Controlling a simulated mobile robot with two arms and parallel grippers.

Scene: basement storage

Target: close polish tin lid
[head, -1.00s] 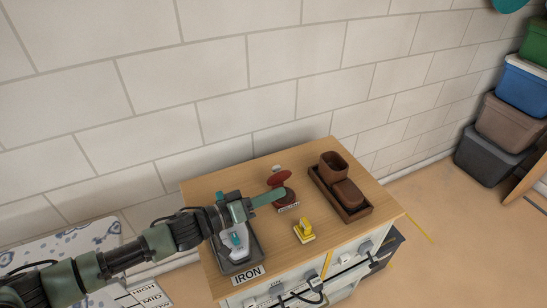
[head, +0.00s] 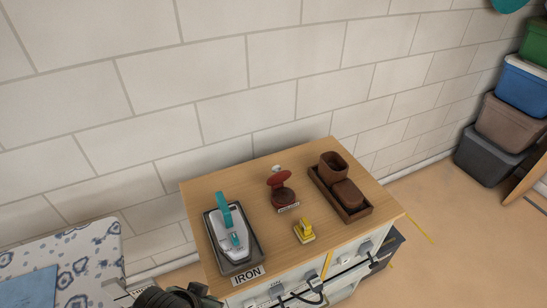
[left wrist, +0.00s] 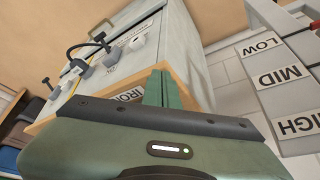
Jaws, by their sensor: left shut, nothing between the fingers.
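The polish tin (head: 284,197) is dark reddish-brown and stands on the wooden cabinet top, behind a small label. Its red lid (head: 278,177) is raised and tilted at the back of the tin, so the tin is open. My left gripper (left wrist: 160,86) shows in the left wrist view with its green fingers together and nothing between them, beside the cabinet corner near the IRON label. In the head view only a dark part of my left arm shows at the bottom edge, clear of the tin. My right gripper is in neither view.
An iron (head: 231,236) sits in a grey tray left of the tin. A yellow object (head: 303,231) stands in front. A brown tray (head: 362,213) with two brown containers is to the right. The wooden top (head: 270,240) has bare patches between them. An ironing board (head: 95,245) lies left.

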